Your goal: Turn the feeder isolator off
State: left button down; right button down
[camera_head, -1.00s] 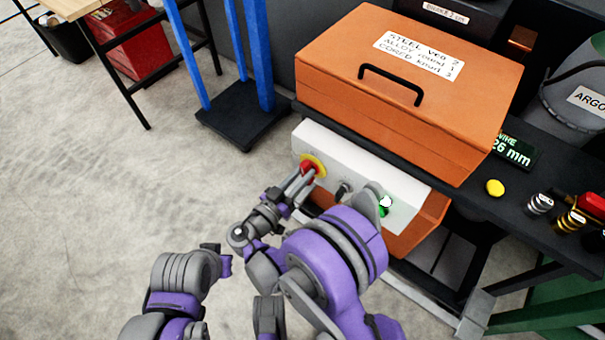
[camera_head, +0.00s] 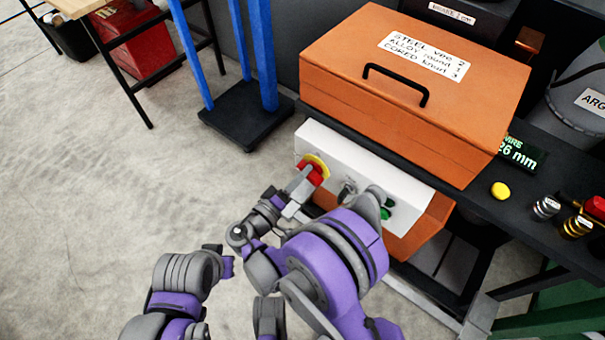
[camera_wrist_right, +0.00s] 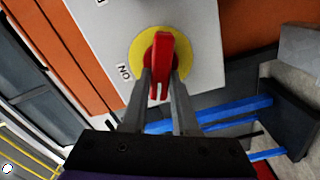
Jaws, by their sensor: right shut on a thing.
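The feeder isolator is a red handle (camera_wrist_right: 160,55) on a yellow round plate (camera_wrist_right: 137,45), fixed to the left end of a pale control panel (camera_head: 345,165). In the head view the yellow plate (camera_head: 320,163) shows beside the red handle (camera_head: 317,177). An "ON" label (camera_wrist_right: 124,72) sits by the plate in the right wrist view. My right gripper (camera_head: 304,184) is shut on the red handle, one finger on each side, and it also shows in the wrist view (camera_wrist_right: 161,82). The handle lies along the fingers there.
A dark knob (camera_head: 347,190) and a green button (camera_head: 387,210) are on the same panel, close to my right arm. An orange lidded box (camera_head: 420,90) stands above. A blue-posted stand (camera_head: 245,115) is left of the panel. Open floor lies further left.

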pick_arm(q)
jog(key=shift+f, duration=0.25)
pick_arm(e)
jog(key=n, duration=0.4)
jog(key=shift+w+f+n, duration=0.1)
jog(key=shift+f+n, duration=0.1)
jog(key=shift+n, duration=0.1)
jog(key=c, duration=0.7)
grip_release()
